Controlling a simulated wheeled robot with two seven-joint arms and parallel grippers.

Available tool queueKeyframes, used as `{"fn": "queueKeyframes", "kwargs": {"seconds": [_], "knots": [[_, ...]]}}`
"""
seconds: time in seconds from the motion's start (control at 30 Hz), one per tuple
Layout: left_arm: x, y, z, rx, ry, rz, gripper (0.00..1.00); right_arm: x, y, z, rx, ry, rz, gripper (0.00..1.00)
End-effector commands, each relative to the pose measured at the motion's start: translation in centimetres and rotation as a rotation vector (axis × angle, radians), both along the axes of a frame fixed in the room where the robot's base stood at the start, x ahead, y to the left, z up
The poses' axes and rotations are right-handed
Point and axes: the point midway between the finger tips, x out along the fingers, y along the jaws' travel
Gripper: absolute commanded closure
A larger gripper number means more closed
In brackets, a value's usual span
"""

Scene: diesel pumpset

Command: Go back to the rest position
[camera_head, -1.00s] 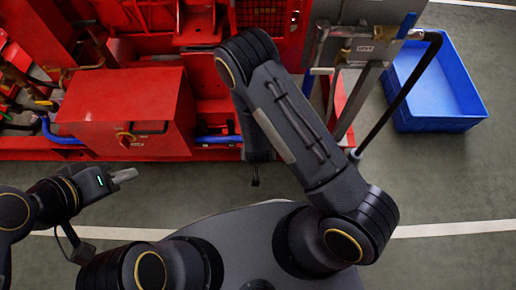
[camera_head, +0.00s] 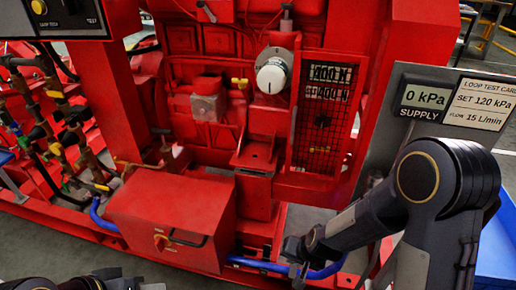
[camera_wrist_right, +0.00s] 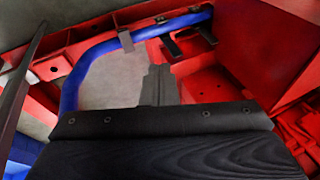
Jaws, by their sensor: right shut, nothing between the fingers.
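My right arm comes in from the right in the head view. Its gripper (camera_head: 298,271) hangs low in front of the red pumpset, by a blue hose (camera_head: 262,265). In the right wrist view the right gripper's fingers (camera_wrist_right: 158,84) are together and empty. They appear in front of the grey floor, with the blue hose (camera_wrist_right: 88,62) and red frame beyond; contact cannot be made out. My left gripper (camera_head: 150,287) barely shows at the bottom left edge of the head view; its jaws are mostly cut off.
A red box (camera_head: 170,215) with a handle juts out from the pumpset (camera_head: 195,60). A grey panel (camera_head: 440,85) reading 0 kPa stands right, behind my right arm. A blue bin (camera_head: 497,245) is at the right edge. Pipes with yellow-handled valves (camera_head: 55,149) are left.

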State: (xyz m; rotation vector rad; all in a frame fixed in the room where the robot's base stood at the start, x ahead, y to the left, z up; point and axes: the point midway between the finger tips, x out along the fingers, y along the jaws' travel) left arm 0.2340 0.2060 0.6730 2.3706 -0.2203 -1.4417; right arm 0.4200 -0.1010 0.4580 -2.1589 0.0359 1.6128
Motion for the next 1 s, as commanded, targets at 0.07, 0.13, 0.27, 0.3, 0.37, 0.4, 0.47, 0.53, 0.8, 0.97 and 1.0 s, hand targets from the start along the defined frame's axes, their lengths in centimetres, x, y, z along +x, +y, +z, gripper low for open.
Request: {"fn": "queueKeyframes", "kwargs": {"seconds": [0.07,0.13,0.27,0.3,0.37,0.4,0.47,0.53,0.8,0.97,1.0], "knots": [[0.0,0.0,0.0,0.0,0.0,0.0,0.64,-0.3,-1.0,4.3,0.061,-0.026,0.005,1.0],[0.0,0.0,0.0,0.0,0.0,0.0,0.64,-1.1,-1.9,7.5,0.101,-0.043,0.023,1.0],[0.0,0.0,0.0,0.0,0.0,0.0,0.64,-3.6,-3.9,12.8,0.148,-0.085,0.06,1.0],[0.0,0.0,0.0,0.0,0.0,0.0,0.64,-4.5,-4.5,14.2,0.156,-0.1,0.072,1.0],[0.0,0.0,0.0,0.0,0.0,0.0,0.64,-6.1,-5.5,16.1,0.159,-0.122,0.091,1.0],[0.0,0.0,0.0,0.0,0.0,0.0,0.64,-7.3,-6.1,17.2,0.156,-0.137,0.104,1.0],[0.0,0.0,0.0,0.0,0.0,0.0,0.64,-9.0,-6.9,18.5,0.147,-0.156,0.119,1.0],[0.0,0.0,0.0,0.0,0.0,0.0,0.64,-10.8,-7.7,19.5,0.133,-0.172,0.133,1.0],[0.0,0.0,0.0,0.0,0.0,0.0,0.64,-16.0,-9.7,21.3,0.06,-0.213,0.158,1.0],[0.0,0.0,0.0,0.0,0.0,0.0,0.64,-18.5,-10.6,21.6,0.011,-0.226,0.159,1.0],[0.0,0.0,1.0,0.0,0.001,0.0,0.64,-18.8,-10.7,22.6,0.005,-0.224,0.159,1.0]]}}
